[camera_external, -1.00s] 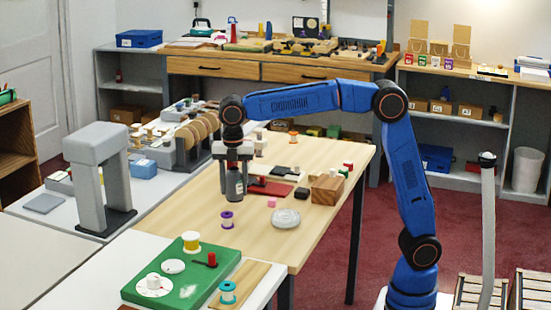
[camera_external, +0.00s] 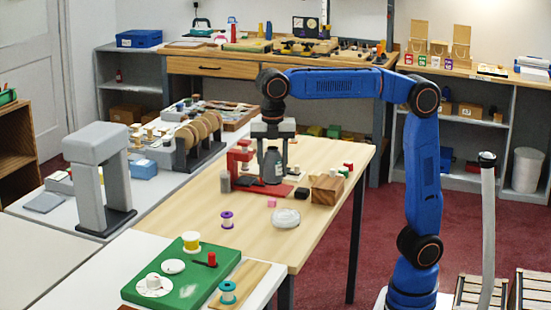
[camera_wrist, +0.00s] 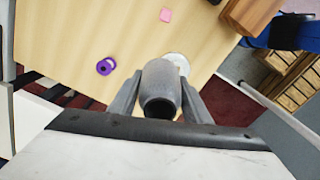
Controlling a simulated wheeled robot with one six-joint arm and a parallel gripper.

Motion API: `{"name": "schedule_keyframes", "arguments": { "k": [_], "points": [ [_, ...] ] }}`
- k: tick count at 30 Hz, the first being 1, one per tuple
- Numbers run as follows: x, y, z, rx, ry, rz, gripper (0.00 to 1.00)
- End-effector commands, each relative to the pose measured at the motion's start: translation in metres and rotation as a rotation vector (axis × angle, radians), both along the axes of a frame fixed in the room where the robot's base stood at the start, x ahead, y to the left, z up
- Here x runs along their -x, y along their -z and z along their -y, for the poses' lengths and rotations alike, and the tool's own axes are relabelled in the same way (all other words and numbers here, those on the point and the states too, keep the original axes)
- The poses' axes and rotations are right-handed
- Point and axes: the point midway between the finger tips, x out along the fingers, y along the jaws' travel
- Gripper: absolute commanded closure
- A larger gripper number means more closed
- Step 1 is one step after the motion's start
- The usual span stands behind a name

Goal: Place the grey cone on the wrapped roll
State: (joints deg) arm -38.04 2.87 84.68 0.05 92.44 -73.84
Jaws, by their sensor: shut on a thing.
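My gripper (camera_external: 272,150) is shut on the grey cone (camera_external: 273,170), a dark grey tapered piece held upright above the far part of the wooden table. In the wrist view the cone (camera_wrist: 160,88) sits between the two fingers. A pale, shiny round disc, which looks like the wrapped roll (camera_external: 286,218), lies flat on the table, nearer the camera and slightly right of the cone. In the wrist view the roll (camera_wrist: 180,62) shows partly behind the cone. The cone and the roll are apart.
A purple spool (camera_external: 227,220) stands left of the roll. A pink block (camera_external: 271,204) lies just behind it. A red stand (camera_external: 240,155) is beside my gripper, and a wooden block (camera_external: 326,189) stands to the right. The table in front of the roll is clear.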

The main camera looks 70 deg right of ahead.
Motion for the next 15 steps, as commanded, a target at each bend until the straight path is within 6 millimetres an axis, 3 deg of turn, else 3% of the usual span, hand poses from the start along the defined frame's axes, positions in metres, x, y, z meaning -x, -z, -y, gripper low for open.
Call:
{"name": "schedule_keyframes", "arguments": {
  "k": [3, 6, 10, 15],
  "points": [
    [0.028, -0.004, -0.004, 0.000, -0.010, 0.001, 0.81],
    [0.040, -0.005, -0.006, 0.000, -0.011, 0.001, 0.81],
    [0.046, 0.005, -0.006, 0.000, -0.012, -0.001, 0.81],
    [0.046, 0.033, -0.006, 0.001, -0.012, -0.002, 0.81]
  ]
}}
